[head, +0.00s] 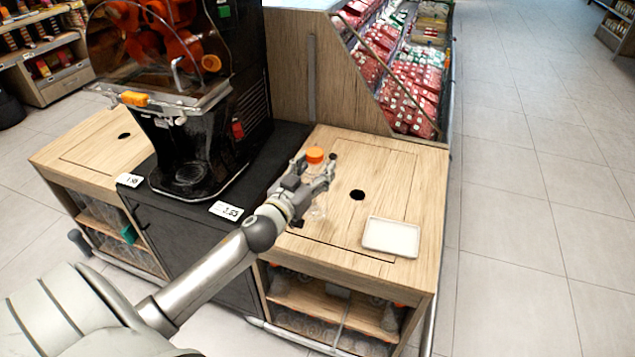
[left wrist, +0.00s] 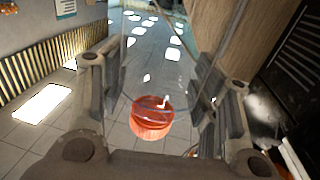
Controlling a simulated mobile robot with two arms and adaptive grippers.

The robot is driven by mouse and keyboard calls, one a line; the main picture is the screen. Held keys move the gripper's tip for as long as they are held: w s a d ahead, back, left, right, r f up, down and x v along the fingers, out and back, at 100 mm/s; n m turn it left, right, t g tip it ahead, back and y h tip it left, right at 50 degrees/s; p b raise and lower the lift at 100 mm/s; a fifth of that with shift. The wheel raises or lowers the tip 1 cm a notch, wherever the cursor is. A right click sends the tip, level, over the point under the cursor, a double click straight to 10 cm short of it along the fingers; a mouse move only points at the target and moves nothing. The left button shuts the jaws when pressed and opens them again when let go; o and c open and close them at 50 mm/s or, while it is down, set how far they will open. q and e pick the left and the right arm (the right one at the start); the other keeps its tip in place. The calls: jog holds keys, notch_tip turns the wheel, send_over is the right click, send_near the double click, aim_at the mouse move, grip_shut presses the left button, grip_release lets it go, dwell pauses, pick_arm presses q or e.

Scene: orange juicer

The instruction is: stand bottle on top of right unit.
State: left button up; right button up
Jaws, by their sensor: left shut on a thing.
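The bottle is clear with an orange cap (head: 315,155); its see-through body (head: 318,207) shows below my left gripper in the head view. My left gripper (head: 318,178) is shut on the bottle just under the cap, and the bottle looks upright. In the left wrist view the orange cap (left wrist: 152,117) lies between the two fingers (left wrist: 155,95). The right unit (head: 425,200) is a wooden cabinet with a dark round hole in its top. The bottle is over the left part of this top; I cannot tell whether its base touches. My right gripper is not in view.
A white tray (head: 391,237) lies on the right unit near its front right. The black juicer (head: 195,130) stands left on a dark middle unit. A wooden panel and a bin of red packs (head: 405,85) rise behind.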

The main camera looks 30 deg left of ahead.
pick_arm(q)
jog(key=shift+w+a+f+b, duration=0.2)
jog(key=shift+w+f, duration=0.25)
jog(key=shift+f, duration=0.6)
jog(key=shift+w+a+f+b, duration=0.15)
jog(key=shift+w+f+b, duration=0.2)
jog(key=shift+f, duration=0.75)
jog(key=shift+w+a+f+b, duration=0.15)
jog(key=shift+w+f, duration=0.35)
jog(key=shift+f, duration=0.65)
jog(key=o, duration=0.5)
jog(key=shift+f, duration=0.1)
jog(key=o, duration=0.5)
jog(key=shift+c, duration=0.2)
jog(key=shift+r, duration=0.3)
jog(key=s+b, duration=0.1)
jog(key=s, duration=1.1)
jog(key=shift+d, duration=0.45)
